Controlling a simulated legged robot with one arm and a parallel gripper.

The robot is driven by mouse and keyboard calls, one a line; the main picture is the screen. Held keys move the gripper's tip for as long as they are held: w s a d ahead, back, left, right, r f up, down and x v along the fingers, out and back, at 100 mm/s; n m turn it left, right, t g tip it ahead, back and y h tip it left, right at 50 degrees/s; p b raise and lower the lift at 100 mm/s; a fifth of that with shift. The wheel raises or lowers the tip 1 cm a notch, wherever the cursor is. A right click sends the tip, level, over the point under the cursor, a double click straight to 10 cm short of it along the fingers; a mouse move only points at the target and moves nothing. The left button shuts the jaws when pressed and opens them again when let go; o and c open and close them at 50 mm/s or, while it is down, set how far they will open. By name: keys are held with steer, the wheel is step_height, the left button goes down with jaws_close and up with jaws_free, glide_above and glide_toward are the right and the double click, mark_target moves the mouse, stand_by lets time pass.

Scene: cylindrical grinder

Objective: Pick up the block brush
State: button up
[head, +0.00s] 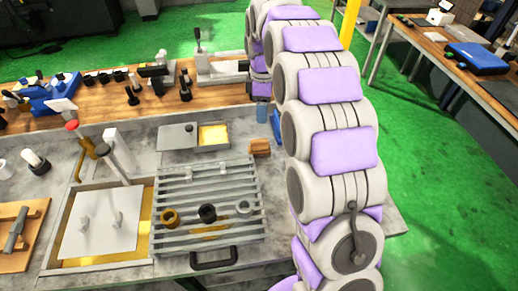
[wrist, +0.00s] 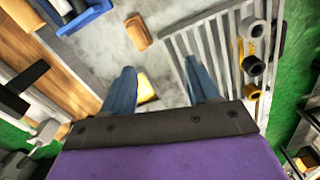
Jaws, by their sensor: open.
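The block brush looks like a small brown block (head: 260,147) on the grey bench top, just right of the slatted grate's far corner. It also shows in the wrist view (wrist: 138,31), near the top, lying flat with its bristles not visible. My gripper (wrist: 160,65) is open, with two blue-grey fingers spread apart and nothing between them. The brush lies beyond the fingertips, up and slightly left of the gap in the wrist view, apart from both fingers. In the head view my arm hides most of the gripper; a bluish finger shows behind the brush.
A slatted metal grate (head: 174,186) holds several ring-shaped parts beside the brush. A grey box with a yellow interior (head: 213,136) stands left of it. A blue item (wrist: 85,15) lies near the brush. A wooden bench (head: 115,100) with tools runs behind. Bare bench surrounds the brush.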

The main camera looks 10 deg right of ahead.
mark_target(259, 140)
steer(key=w+f+n, duration=0.3)
steer(key=w+f, duration=0.1)
steer(key=w, duration=0.2)
step_height(259, 140, down, 12)
steer(key=shift+w+a+r+b, duration=0.15)
steer(key=shift+r+b, duration=0.05)
steer(key=shift+b, duration=1.05)
steer(key=shift+s+f, duration=0.2)
steer(key=shift+f, duration=0.5)
steer(key=f+b, duration=0.1)
steer(key=f, duration=0.3)
steer(key=shift+s+f+b, duration=0.1)
steer(key=shift+s+b, duration=0.1)
steer(key=shift+b, duration=0.1)
steer(key=shift+c, duration=0.3)
steer(key=c, duration=1)
steer(key=shift+c, duration=0.2)
